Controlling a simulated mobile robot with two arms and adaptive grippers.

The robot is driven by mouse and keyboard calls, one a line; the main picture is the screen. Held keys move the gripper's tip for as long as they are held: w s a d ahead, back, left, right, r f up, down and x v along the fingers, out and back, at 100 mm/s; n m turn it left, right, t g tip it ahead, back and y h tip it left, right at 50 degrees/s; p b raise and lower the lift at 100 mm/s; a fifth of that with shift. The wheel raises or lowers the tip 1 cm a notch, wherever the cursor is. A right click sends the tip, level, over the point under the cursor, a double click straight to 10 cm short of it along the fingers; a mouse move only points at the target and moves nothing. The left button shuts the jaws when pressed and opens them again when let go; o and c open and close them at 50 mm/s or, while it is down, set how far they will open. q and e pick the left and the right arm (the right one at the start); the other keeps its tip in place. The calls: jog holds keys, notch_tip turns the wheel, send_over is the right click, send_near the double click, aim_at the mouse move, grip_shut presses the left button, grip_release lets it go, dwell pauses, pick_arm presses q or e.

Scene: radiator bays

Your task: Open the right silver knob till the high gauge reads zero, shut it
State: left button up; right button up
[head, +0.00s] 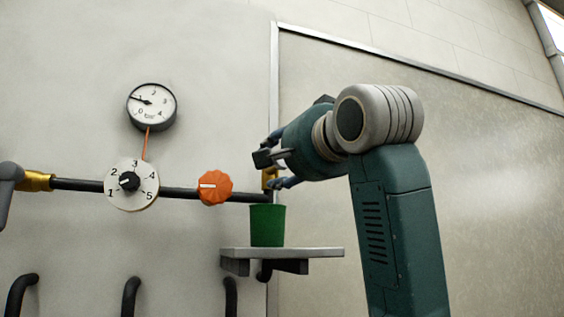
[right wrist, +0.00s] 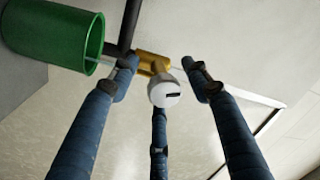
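The silver knob (right wrist: 166,93), round with a dark slot, sits on a brass valve body (right wrist: 152,62) in the right wrist view. In the head view the brass valve (head: 268,178) is partly hidden behind my right gripper (head: 273,168), and the knob cannot be made out. My right gripper's blue fingers (right wrist: 162,82) are spread around the knob, with visible gaps beside it. The round gauge (head: 152,106) on the wall has its needle pointing left, at about 1. My left gripper is not in view.
A green cup (head: 267,226) stands on a grey shelf (head: 310,253) below the valve. On the dark pipe (head: 85,185) to the left are an orange knob (head: 214,187) and a white dial numbered 1 to 5 (head: 146,192). Several dark pipes rise at the bottom left.

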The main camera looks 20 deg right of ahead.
jog(key=shift+r, duration=0.15)
jog(key=shift+s+d, duration=0.1)
jog(key=shift+s, duration=0.15)
jog(key=s+f, duration=0.1)
jog(key=s, duration=1)
jog(key=shift+s+d+f, duration=0.2)
jog(key=shift+d+f, duration=0.05)
jog(key=shift+d, duration=0.15)
